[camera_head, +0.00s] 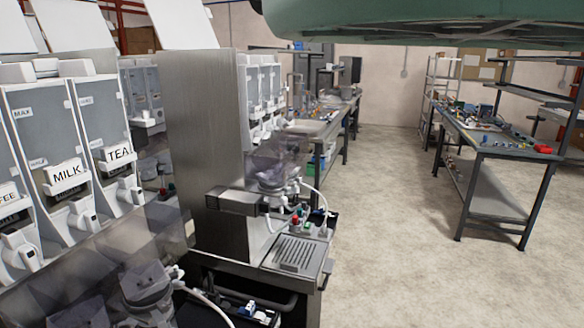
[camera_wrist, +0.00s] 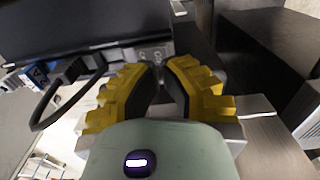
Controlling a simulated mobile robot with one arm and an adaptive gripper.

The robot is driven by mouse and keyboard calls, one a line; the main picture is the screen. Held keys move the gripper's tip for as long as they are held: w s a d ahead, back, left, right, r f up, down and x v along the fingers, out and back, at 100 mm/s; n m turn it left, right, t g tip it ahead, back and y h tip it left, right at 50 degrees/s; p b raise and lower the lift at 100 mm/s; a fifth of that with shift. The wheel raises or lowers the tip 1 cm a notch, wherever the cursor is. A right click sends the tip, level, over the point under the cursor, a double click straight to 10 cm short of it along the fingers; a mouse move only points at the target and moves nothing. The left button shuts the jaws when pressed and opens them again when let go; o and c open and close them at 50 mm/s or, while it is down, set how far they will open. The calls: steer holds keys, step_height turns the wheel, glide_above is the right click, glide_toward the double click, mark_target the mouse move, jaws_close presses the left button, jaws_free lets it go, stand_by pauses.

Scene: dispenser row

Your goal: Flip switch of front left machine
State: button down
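In the head view a row of dispensers with labels MILK (camera_head: 66,176) and TEA (camera_head: 118,155) stands at the left. A machine with a clear cover (camera_head: 95,275) is at the bottom left, cut off by the frame. I cannot make out its switch. Another machine (camera_head: 210,140) with red and green buttons (camera_head: 296,220) stands beyond it. My gripper (camera_wrist: 160,66) shows only in the wrist view. Its yellow ribbed fingers have their tips close together, in front of a small grey part (camera_wrist: 152,52) on a dark surface. I cannot tell whether they touch it.
A black cable or handle (camera_wrist: 50,125) loops at the left of the wrist view, near a blue part (camera_wrist: 38,75). In the head view a workbench (camera_head: 490,140) stands at the right. The floor (camera_head: 400,230) between is clear.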

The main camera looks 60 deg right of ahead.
steer(key=shift+f+b, duration=1.5)
steer(key=shift+f, duration=0.3)
stand_by(0.7)
steer(key=shift+r, duration=0.15)
steer(key=shift+r+p, duration=3)
steer(key=shift+r, duration=0.4)
